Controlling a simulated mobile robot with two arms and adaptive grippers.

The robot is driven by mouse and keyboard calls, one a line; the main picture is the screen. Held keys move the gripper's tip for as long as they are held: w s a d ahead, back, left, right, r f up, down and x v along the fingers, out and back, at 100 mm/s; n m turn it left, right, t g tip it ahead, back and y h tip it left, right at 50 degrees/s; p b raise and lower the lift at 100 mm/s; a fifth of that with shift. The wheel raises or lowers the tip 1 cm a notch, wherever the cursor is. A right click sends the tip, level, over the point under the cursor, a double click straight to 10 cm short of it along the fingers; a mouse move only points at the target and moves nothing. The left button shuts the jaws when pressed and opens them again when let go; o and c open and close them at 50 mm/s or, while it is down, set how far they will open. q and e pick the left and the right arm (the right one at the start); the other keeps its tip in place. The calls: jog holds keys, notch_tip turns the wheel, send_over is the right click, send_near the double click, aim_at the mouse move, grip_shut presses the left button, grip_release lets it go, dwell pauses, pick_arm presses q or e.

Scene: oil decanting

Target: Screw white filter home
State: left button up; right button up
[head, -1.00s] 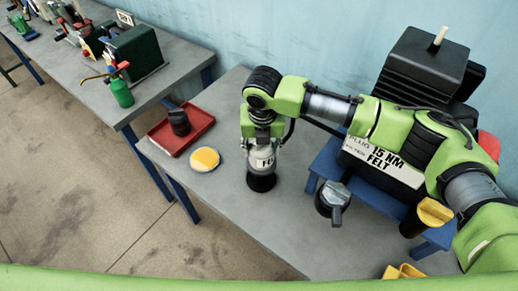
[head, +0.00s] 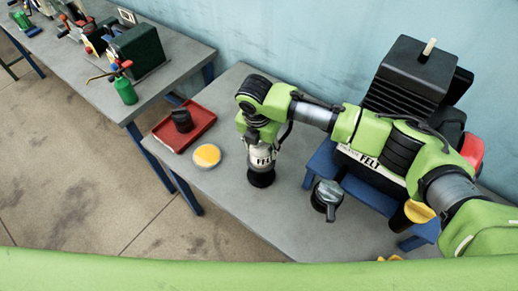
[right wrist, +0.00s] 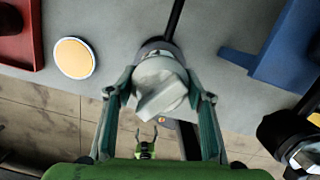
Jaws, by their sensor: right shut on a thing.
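The white filter (right wrist: 160,85) has a pale round head with a raised fin, seen in the right wrist view. My right gripper (right wrist: 160,92) is shut on it, one finger on each side. In the head view the right gripper (head: 262,142) points down over the lettered white body of the filter (head: 262,157). A black round base (head: 261,178) shows directly beneath, on the grey table. The seat between filter and base is hidden, so I cannot tell how deep it sits. My left gripper (right wrist: 148,136) shows small and open low in the right wrist view; it is out of the head view.
A yellow-topped disc (head: 207,156) and a red tray (head: 190,130) with a black part lie to the left. A grey-finned dark cylinder (head: 327,195) stands at right, beside a blue stand (head: 325,160). A black ribbed machine (head: 410,78) is behind.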

jog(key=shift+m+p, duration=0.3)
jog(key=shift+m, duration=0.2)
jog(key=o, duration=1.3)
jog(key=shift+r+p, duration=1)
jog(key=shift+r, duration=2.55)
